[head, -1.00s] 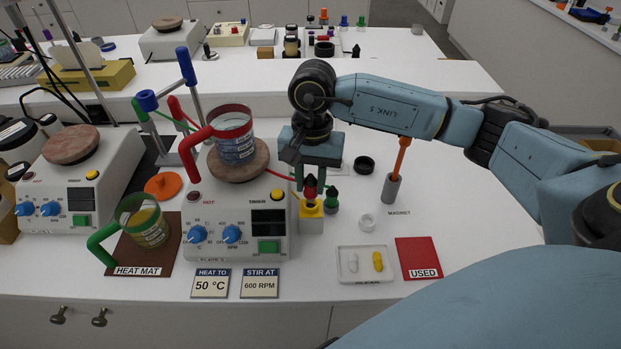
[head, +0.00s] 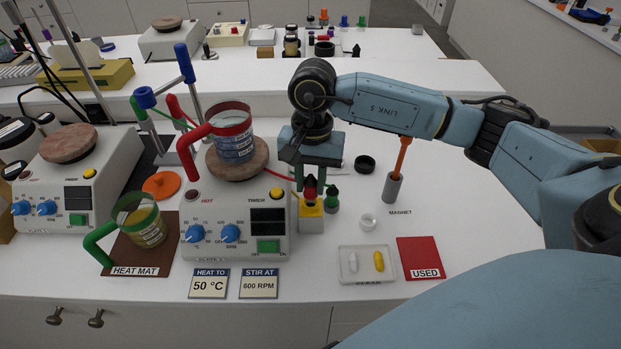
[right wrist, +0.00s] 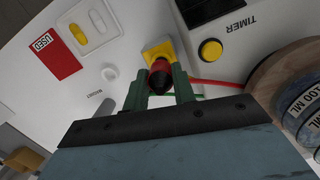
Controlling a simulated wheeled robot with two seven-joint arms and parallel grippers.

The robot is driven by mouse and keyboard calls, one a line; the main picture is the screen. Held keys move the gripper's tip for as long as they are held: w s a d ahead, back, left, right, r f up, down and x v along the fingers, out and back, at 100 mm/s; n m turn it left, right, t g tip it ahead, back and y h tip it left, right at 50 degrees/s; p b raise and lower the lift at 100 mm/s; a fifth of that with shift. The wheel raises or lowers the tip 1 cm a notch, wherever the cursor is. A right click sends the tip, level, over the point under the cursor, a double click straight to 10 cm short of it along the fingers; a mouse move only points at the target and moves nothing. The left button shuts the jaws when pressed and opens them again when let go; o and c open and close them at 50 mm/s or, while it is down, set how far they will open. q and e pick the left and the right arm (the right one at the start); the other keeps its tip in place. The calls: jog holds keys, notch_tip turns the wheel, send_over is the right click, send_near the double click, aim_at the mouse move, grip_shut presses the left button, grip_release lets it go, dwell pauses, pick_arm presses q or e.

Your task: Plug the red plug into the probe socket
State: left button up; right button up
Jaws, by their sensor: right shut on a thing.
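The red plug (head: 310,189), with a dark end, is between the fingers of my right gripper (head: 311,180). The right wrist view also shows the red plug (right wrist: 160,72) between the green fingers, which are shut on it. It is directly over a yellow-topped block (head: 311,208), close to or touching its top; I cannot tell whether it is seated. The block stands at the right side of the middle hotplate (head: 240,215). A red cable (right wrist: 209,83) runs from near the plug toward the hotplate. No readable label marks the probe socket. My left gripper is out of view.
A green plug (head: 332,199) stands just right of the block. A red-handled beaker (head: 233,143) sits on the hotplate's round top.

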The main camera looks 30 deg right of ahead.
jog(key=shift+f+b, duration=0.9)
jog(key=shift+f, duration=0.15)
jog(key=o, duration=1)
jog(key=shift+o, duration=0.2)
jog(key=shift+r, duration=0.1)
notch_tip(320, 180, up, 13)
jog(key=w+d, duration=0.1)
jog(key=shift+r+b, duration=0.15)
jog(key=shift+b, duration=0.15)
